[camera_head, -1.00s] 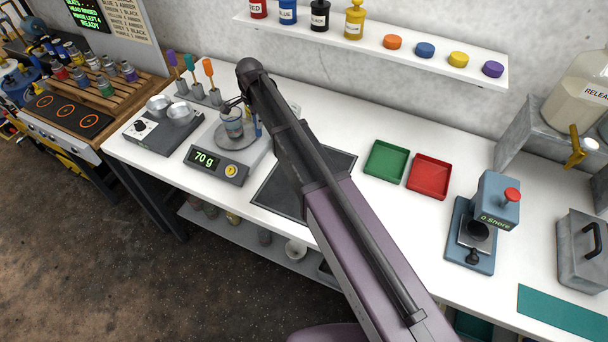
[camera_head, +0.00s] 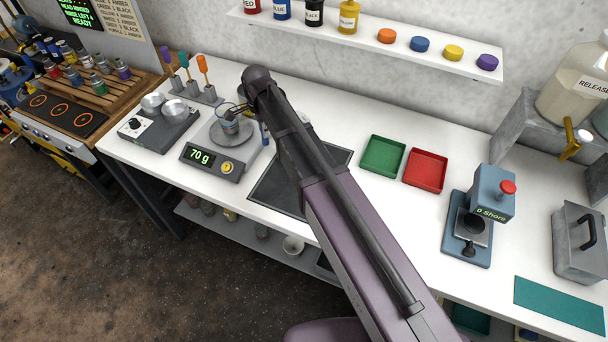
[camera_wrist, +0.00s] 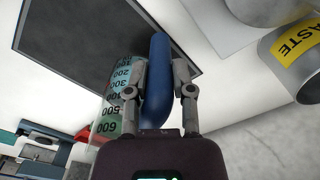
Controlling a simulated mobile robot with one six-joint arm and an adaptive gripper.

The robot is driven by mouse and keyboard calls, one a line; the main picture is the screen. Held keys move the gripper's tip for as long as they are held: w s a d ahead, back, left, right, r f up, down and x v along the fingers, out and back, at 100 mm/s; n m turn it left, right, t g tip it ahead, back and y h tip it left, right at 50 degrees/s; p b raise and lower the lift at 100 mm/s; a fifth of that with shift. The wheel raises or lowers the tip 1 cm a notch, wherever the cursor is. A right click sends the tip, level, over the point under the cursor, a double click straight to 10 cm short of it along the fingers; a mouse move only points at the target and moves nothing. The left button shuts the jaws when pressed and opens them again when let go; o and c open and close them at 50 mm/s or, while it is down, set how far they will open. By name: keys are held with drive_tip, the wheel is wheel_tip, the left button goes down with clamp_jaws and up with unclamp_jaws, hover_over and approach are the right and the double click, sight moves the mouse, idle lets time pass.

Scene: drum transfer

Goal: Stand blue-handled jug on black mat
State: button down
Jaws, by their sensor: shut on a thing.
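My gripper (camera_wrist: 158,85) is shut on the blue handle (camera_wrist: 157,80) of a clear jug (camera_wrist: 121,95). In the wrist view the jug's body, with printed volume marks, is left of the handle. In the head view the arm hides most of it; a bit of blue (camera_head: 264,133) shows left of the arm. The black mat (camera_wrist: 95,35) lies beyond the jug in the wrist view; in the head view the mat (camera_head: 278,190) is partly behind my arm. I cannot tell whether the jug touches any surface.
A waste can (camera_wrist: 298,55) is at the right in the wrist view. Green (camera_head: 383,156) and red (camera_head: 426,171) trays lie right of the mat.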

drive_tip(key=s+d+m, duration=0.4)
drive_tip(key=s+d, duration=0.5)
drive_tip(key=s, duration=0.2)
drive_tip(key=shift+s+d, duration=0.25)
drive_tip(key=shift+s, duration=0.1)
drive_tip(key=shift+w+f, duration=0.1)
drive_tip(key=w+a, duration=0.1)
drive_tip(key=w, duration=0.3)
drive_tip(key=w+a+f+b, duration=0.1)
drive_tip(key=w, duration=0.4)
drive_tip(key=w+a, duration=0.1)
drive_tip(key=w, duration=0.4)
drive_tip(key=shift+w+f+b, duration=0.1)
drive_tip(key=shift+f+b, duration=0.1)
drive_tip(key=shift+b, duration=0.1)
drive_tip(key=shift+w, duration=0.1)
drive_tip(key=shift+w, duration=0.25)
drive_tip(key=shift+w+a+f+b, duration=0.1)
drive_tip(key=shift+w+f+b, duration=0.05)
drive_tip(key=shift+f+b, duration=0.8)
drive_tip(key=shift+w+f+b, duration=0.15)
drive_tip(key=shift+f+b, duration=0.75)
drive_tip(key=shift+f, duration=0.15)
